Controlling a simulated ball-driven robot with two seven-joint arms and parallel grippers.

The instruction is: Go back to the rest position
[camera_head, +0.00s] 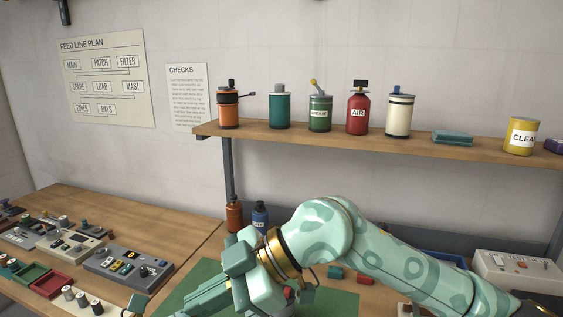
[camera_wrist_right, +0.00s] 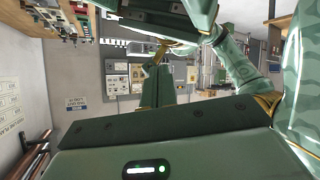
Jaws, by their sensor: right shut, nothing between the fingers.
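My right arm comes in from the lower right in the head view and bends down over the bench. Its pale green right gripper (camera_head: 190,300) points to the lower left, above the green mat (camera_head: 335,301). It is shut and empty, with its tips near the picture's bottom edge. In the right wrist view a green housing with a small lit strip fills the bottom, and other parts of my own body show above it.
A wooden shelf (camera_head: 300,138) carries several cans and bottles, among them a red AIR bottle (camera_head: 358,113). Control boxes such as a grey one (camera_head: 127,264) stand on the left bench. An orange bottle (camera_head: 234,216) and a white box (camera_head: 515,268) stand beyond my arm.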

